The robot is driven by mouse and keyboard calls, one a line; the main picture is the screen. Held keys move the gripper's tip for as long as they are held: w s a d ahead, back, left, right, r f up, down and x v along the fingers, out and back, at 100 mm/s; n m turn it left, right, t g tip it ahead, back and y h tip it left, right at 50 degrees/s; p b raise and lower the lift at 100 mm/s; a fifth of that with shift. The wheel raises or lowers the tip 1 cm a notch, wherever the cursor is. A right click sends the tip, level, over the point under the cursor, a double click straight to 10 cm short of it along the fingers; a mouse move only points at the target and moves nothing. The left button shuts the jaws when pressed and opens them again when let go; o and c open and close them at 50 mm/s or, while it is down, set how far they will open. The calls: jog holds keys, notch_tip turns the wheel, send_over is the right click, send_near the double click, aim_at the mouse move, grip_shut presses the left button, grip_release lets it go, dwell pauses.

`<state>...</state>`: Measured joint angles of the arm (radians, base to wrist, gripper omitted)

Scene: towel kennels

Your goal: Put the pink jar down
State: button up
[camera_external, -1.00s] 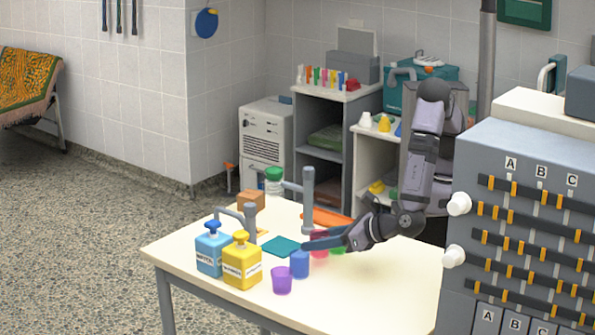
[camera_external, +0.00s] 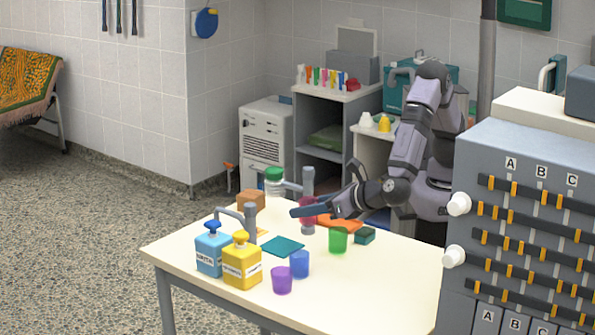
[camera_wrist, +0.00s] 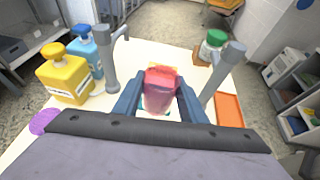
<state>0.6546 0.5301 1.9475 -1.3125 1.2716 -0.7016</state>
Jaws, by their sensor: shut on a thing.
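The pink jar (camera_wrist: 159,92) is between the two fingers of my gripper (camera_wrist: 158,100) in the wrist view, and the fingers are shut on it. In the external view the pink jar (camera_external: 308,216) is partly hidden by my gripper (camera_external: 312,207). It is held near the grey post at the back of the cream table (camera_external: 375,285). A teal square (camera_external: 283,247) lies flat on the table, in front of and left of the jar in the external view.
A green cup (camera_external: 338,240), blue cup (camera_external: 299,264) and purple cup (camera_external: 281,281) stand on the table. Blue (camera_external: 211,254) and yellow (camera_external: 242,267) pump bottles stand front left. A green-lidded jar (camera_external: 274,181), orange tray (camera_external: 340,224) and dark green block (camera_external: 365,236) are farther back. The right front is clear.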

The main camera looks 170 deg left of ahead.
jog(key=r+m+g+y+b, duration=0.1)
jog(key=m+b, duration=0.1)
jog(key=b, duration=0.1)
send_over(280, 245)
jog(key=s+a, duration=0.3)
jog(key=w+d+n+t+h, duration=0.1)
jog(key=w+d+n+t, duration=0.1)
jog(key=w+d+n, duration=0.1)
jog(key=shift+w+r+h, duration=0.1)
jog(key=shift+r+h, duration=0.05)
jog(key=shift+h, duration=0.25)
jog(key=shift+f, duration=5)
jog(key=shift+f, duration=0.2)
jog(key=o, duration=1)
jog(key=shift+o, duration=0.2)
jog(key=shift+r, duration=0.2)
